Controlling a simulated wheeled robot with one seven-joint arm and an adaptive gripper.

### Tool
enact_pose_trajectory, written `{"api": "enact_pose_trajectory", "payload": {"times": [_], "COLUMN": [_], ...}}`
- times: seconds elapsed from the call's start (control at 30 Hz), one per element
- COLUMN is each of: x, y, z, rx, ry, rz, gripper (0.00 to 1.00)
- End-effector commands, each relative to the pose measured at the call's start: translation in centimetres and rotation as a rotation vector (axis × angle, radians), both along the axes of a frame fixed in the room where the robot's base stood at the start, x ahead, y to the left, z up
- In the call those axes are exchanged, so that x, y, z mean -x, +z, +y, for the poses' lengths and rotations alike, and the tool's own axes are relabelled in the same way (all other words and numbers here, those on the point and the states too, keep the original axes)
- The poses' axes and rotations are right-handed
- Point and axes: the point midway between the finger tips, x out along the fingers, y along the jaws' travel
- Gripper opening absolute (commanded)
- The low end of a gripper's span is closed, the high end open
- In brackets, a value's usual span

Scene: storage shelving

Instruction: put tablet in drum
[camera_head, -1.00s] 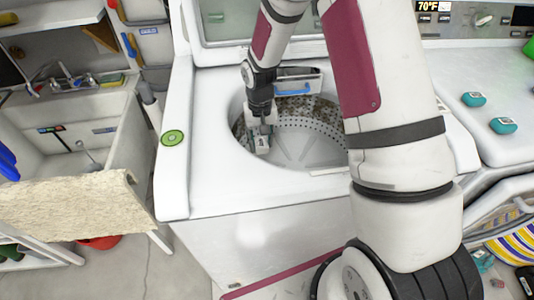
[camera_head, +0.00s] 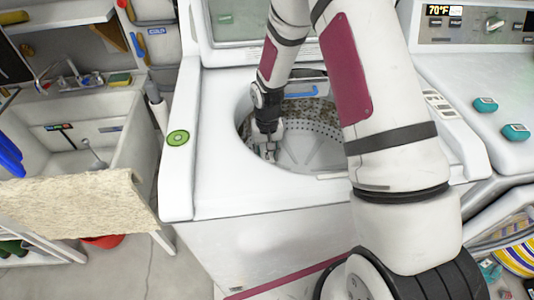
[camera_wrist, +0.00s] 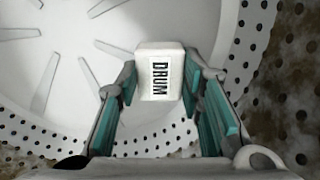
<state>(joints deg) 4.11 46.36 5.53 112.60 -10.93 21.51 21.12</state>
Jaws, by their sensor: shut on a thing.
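The exact gap between tablet and floor cannot be told.
The white washer's top (camera_head: 190,190) surrounds the opening, and its raised lid (camera_head: 237,30) stands behind. A green round item (camera_head: 178,138) lies on its left edge. Teal blocks (camera_head: 485,104) sit on the machine at right. A sink (camera_head: 90,135) is at left.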

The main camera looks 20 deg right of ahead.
Motion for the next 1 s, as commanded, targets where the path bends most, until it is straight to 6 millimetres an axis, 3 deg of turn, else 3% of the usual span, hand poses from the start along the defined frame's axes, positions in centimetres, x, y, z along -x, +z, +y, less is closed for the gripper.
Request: {"api": "enact_pose_trajectory", "payload": {"times": [0.23,0.27,0.33,0.37,0.77,1.0], "x": [0.0,0.0,0.0,0.0,0.0,-0.1], "y": [-0.5,-0.5,-0.5,-0.5,0.2,4.3], "z": [0.0,0.0,0.0,0.0,0.0,0.0], "rx": [0.000,0.000,0.000,0.000,0.000,0.000], "ry": [0.000,0.000,0.000,0.000,-0.001,-0.002], "rz": [0.000,0.000,0.000,0.000,-0.001,-0.005], "gripper": [0.15,0.36,0.52,0.54,0.54,0.54]}}
